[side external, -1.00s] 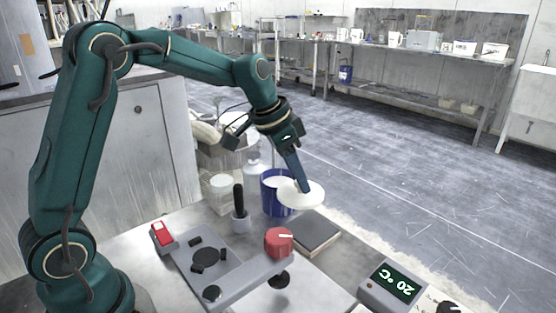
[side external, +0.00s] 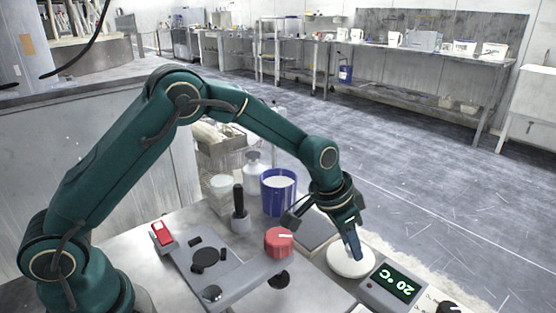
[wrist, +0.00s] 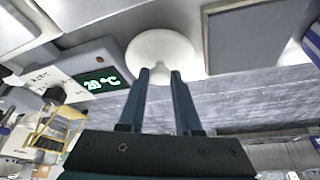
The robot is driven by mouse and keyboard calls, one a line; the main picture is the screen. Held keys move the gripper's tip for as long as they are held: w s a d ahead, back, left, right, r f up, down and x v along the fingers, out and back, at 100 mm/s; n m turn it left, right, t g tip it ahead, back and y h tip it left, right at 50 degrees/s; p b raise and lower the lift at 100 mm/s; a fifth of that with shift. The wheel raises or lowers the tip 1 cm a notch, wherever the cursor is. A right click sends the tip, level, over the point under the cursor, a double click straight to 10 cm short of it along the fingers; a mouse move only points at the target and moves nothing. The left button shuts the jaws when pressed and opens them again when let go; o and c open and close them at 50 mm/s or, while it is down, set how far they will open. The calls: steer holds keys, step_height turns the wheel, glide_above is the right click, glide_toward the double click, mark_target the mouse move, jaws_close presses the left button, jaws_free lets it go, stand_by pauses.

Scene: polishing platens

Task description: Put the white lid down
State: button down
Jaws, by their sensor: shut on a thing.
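The white lid (side external: 351,262) is a round disc at the right of the bench, between the dark square plate and the temperature display unit. It also shows in the wrist view (wrist: 165,48), at the fingertips. My gripper (side external: 355,250) points down and is shut on the lid from above. I cannot tell whether the lid touches the bench top. The blue tub (side external: 278,192) stands open behind, with white contents showing.
The display unit (side external: 392,285) reading 20 °C is close to the lid's right. The dark square plate (side external: 312,232) lies to its left. A grey fixture with a red knob (side external: 279,242) stands further left. A white bottle (side external: 253,170) is behind.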

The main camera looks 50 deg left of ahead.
steer(key=shift+f, duration=0.55)
steer(key=shift+f, duration=0.1)
steer(key=c, duration=0.6)
jaws_free()
steer(key=v, duration=1.1)
steer(key=s+a+r+n, duration=0.1)
steer(key=s+a, duration=0.1)
steer(key=s, duration=0.4)
steer(key=s+a+r+n+t+y, duration=0.1)
steer(key=s+a+n, duration=0.1)
steer(key=s, duration=0.5)
steer(key=s+a+r+n, duration=0.1)
steer(key=s+a, duration=0.3)
steer(key=s, duration=0.3)
steer(key=shift+a+r+n+y, duration=0.2)
steer(key=shift+r+n+y, duration=0.1)
steer(key=shift+r+y, duration=0.1)
steer(key=shift+s, duration=0.1)
